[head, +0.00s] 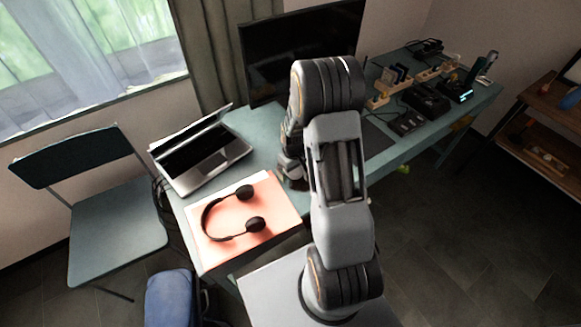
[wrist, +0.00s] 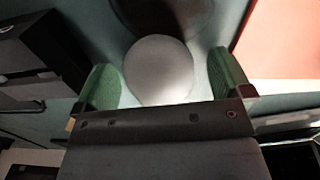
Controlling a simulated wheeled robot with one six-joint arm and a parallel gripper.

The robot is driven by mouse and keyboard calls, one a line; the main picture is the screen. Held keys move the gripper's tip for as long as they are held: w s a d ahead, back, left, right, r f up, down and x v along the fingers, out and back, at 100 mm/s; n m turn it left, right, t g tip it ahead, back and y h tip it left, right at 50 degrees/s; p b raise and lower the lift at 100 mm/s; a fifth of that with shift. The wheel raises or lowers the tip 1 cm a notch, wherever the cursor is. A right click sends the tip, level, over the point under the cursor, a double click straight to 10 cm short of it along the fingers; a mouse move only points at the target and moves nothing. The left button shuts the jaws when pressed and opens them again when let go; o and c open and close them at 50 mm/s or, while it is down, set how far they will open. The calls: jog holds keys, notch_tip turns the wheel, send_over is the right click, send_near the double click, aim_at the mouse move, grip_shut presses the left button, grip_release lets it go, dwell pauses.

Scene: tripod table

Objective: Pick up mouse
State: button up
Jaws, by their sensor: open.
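A smooth, pale grey rounded thing (wrist: 160,70), which looks like the mouse, shows in the wrist view between the two green fingers of my gripper (wrist: 165,85). The gripper is open, with one finger on each side of it. Small gaps seem to show at both sides, but I cannot tell whether either finger touches it. Its lower edge is hidden by the gripper body. In the head view my arm covers this part of the table, and I cannot make out the mouse there.
The teal table (head: 262,127) holds an open laptop (head: 205,150), black headphones (head: 234,212) on a salmon-coloured pad (head: 276,200), and a monitor (head: 300,45) behind my arm. Chargers and power strips (head: 412,88) crowd the right end. A chair (head: 115,225) stands at the left.

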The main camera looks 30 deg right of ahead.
jog(key=shift+c, duration=0.2)
jog(key=c, duration=1)
jog(key=shift+r, duration=0.1)
